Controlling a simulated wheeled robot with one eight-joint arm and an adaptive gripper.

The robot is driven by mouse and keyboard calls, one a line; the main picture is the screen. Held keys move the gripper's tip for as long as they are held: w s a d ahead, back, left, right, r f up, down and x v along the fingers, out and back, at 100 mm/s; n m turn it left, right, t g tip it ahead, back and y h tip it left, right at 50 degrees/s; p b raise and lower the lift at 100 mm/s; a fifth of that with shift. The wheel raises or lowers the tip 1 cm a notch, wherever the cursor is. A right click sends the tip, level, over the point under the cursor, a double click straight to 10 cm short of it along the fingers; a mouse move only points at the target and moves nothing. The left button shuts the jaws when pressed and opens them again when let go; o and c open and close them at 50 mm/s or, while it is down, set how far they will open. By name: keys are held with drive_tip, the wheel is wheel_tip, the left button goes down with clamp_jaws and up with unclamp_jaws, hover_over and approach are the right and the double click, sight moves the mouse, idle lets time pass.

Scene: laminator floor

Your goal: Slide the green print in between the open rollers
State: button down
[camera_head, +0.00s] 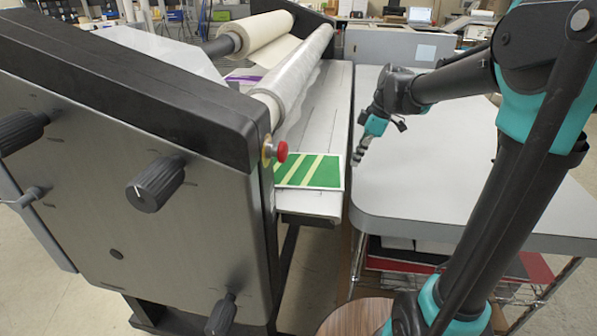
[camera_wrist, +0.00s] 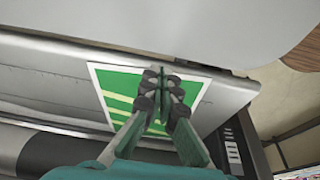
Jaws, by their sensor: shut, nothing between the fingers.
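The green print (camera_head: 318,172), with pale diagonal stripes and a white border, lies flat on the laminator's feed table (camera_head: 328,100) near its front end. It also shows in the wrist view (camera_wrist: 118,88). The roller with clear film (camera_head: 292,78) runs along the print's left side in the head view; the gap at the rollers is hidden there. My gripper (camera_head: 357,160) is shut and empty, pointing down by the print's right edge. In the wrist view the closed fingertips (camera_wrist: 164,72) overlap the print's edge; I cannot tell whether they touch it.
The laminator's side panel (camera_head: 130,180) carries black knobs and a red button (camera_head: 281,151). A grey table (camera_head: 450,185) stands right of the feed table. A cream roll (camera_head: 258,35) lies behind the film roller. Open floor shows in front.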

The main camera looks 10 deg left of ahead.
sight(344, 174)
drive_tip(key=shift+w+a, duration=0.1)
drive_tip(key=shift+a, duration=0.1)
drive_tip(key=shift+w+a, duration=0.25)
drive_tip(key=shift+a, duration=0.65)
drive_tip(key=shift+f, duration=1.7)
idle(0.5)
drive_tip(key=shift+d, duration=0.25)
idle(0.7)
drive_tip(key=shift+s, duration=0.1)
drive_tip(key=shift+s, duration=1.45)
